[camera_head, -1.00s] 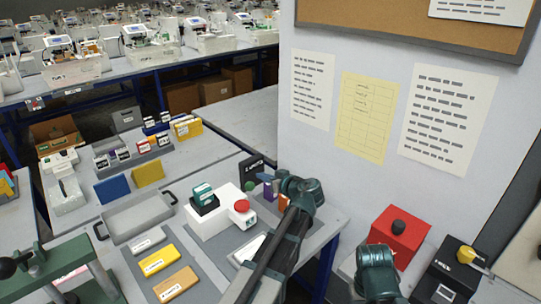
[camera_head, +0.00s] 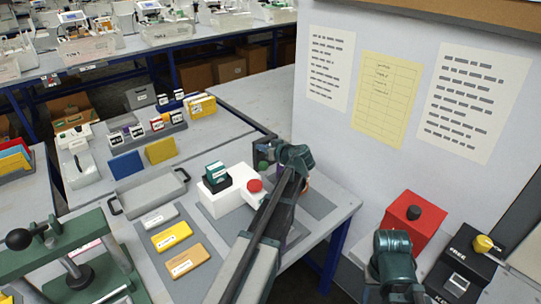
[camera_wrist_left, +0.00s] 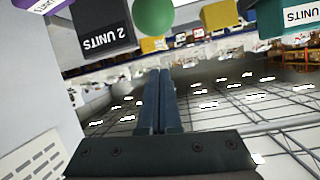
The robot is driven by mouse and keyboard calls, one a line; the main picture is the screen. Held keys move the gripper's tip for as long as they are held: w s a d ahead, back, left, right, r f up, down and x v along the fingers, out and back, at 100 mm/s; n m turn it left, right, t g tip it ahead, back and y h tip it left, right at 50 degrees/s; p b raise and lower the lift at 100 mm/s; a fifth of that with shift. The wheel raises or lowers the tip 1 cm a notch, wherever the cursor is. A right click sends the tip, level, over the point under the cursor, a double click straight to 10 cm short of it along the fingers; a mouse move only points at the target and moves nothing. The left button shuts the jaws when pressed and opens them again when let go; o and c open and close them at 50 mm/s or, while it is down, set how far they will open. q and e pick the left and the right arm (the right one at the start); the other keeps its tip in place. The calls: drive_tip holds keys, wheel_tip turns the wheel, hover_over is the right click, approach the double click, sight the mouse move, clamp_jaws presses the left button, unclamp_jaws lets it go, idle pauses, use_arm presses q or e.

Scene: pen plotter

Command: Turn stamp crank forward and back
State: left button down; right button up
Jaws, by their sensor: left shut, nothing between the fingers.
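A green press (camera_head: 62,253) with a black ball on its handle stands at the lower left in the head view. A black box (camera_head: 462,262) with a yellow knob on a short arm is at the right. I cannot tell which of them carries the stamp crank. A white device (camera_head: 228,193) with a red knob and a green-and-black block stands mid-table. My left arm reaches over the table beside it; its gripper is mostly hidden there. In the left wrist view my left gripper (camera_wrist_left: 160,75) is shut and empty, apart from the blocks. My right gripper is not visible.
A grey tray (camera_head: 150,192) and several flat coloured blocks lie left of the white device. A red box (camera_head: 413,222) with a black knob is at the right. A white board (camera_head: 330,125) with papers rises behind. The wrist view shows a dark "2 UNITS" block (camera_wrist_left: 103,24) and a green ball (camera_wrist_left: 153,14).

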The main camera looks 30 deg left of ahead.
sight(265, 163)
use_arm(q)
drive_tip(key=shift+s+d+f+b, duration=0.25)
drive_tip(key=shift+d+f+b, duration=0.05)
drive_tip(key=shift+f+b, duration=0.2)
drive_tip(key=shift+s+d+f+b, duration=0.3)
drive_tip(key=shift+f+b, duration=0.05)
drive_tip(key=shift+f, duration=0.2)
drive_tip(key=shift+s+d+f+b, duration=0.25)
drive_tip(key=shift+d+f+b, duration=0.05)
drive_tip(key=shift+f+b, duration=0.2)
drive_tip(key=shift+s+d+f+b, duration=0.35)
drive_tip(key=shift+d+f+b, duration=0.25)
drive_tip(key=shift+d, duration=0.2)
drive_tip(key=shift+r, duration=0.1)
drive_tip(key=r+p, duration=0.1)
drive_tip(key=w+a+r+p, duration=0.1)
drive_tip(key=r+p, duration=0.1)
drive_tip(key=w+a+r+p, duration=0.1)
drive_tip(key=shift+r, duration=0.15)
drive_tip(key=c, duration=1.6)
unclamp_jaws()
drive_tip(key=v, duration=0.3)
drive_tip(key=f+p+v, duration=0.1)
drive_tip(key=v, duration=0.2)
drive_tip(key=f+p+v, duration=0.1)
drive_tip(key=v, duration=0.3)
drive_tip(key=shift+s+d, duration=0.25)
